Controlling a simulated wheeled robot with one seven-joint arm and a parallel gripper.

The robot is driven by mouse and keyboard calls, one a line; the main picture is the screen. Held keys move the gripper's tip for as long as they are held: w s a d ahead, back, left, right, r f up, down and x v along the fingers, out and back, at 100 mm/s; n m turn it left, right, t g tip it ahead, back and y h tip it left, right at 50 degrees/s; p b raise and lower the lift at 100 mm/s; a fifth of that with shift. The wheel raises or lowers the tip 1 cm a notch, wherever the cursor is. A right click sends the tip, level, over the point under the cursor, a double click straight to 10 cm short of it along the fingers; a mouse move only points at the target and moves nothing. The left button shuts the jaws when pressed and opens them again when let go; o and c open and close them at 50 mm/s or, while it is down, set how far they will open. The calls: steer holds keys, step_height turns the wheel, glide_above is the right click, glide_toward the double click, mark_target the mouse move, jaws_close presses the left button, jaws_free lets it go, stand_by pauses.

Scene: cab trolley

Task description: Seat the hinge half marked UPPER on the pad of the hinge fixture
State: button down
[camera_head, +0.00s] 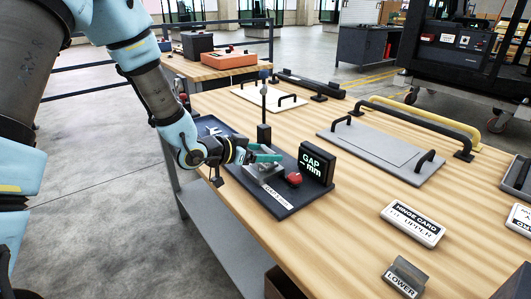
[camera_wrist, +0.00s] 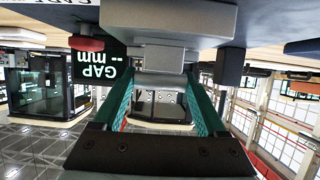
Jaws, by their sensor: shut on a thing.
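My gripper (camera_head: 266,157) is over the hinge fixture (camera_head: 283,209), a dark base plate with a grey block (camera_head: 265,172) in its middle. In the wrist view, which is upside down, the green fingers (camera_wrist: 165,95) are shut on a grey metal hinge half (camera_wrist: 160,80) with a rounded barrel. Its marking is not readable. It lies against or very near the grey fixture surface (camera_wrist: 175,18); I cannot tell whether it touches. The hinge half marked LOWER (camera_head: 404,278) lies on the bench at the front right.
The fixture carries a black display (camera_head: 316,163) reading "GAP -- mm" and a red button (camera_head: 293,179), close beside my gripper. A dark post (camera_head: 264,130) stands behind. A card (camera_head: 412,224) reads HINGE CARD, FIT UPPER. A grey plate with handles (camera_head: 383,152) lies further right.

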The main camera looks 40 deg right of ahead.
jaws_free()
steer(key=b+v, duration=0.1)
steer(key=v, duration=0.9)
steer(key=shift+a+r, duration=0.2)
steer(key=shift+a, duration=0.15)
steer(key=w+a+n+t+y, duration=0.35)
steer(key=w+a, duration=0.35)
steer(key=a, duration=0.3)
steer(key=w+a+n+t+y, duration=0.3)
steer(key=w+a+n+y, duration=0.3)
steer(key=a, duration=0.4)
steer(key=s+a+n+g+y, duration=0.1)
steer(key=s+a+n, duration=0.1)
steer(key=a, duration=0.4)
steer(key=s+a+r+n+g+y+p, duration=0.1)
steer(key=s+a+n, duration=0.2)
steer(key=a, duration=0.3)
steer(key=s+a+n+g+y, duration=0.2)
steer(key=s+a+n, duration=0.1)
steer(key=a, duration=0.4)
steer(key=shift+s+r+p, duration=0.2)
steer(key=shift+s+p, duration=0.15)
steer(key=shift+s, duration=0.45)
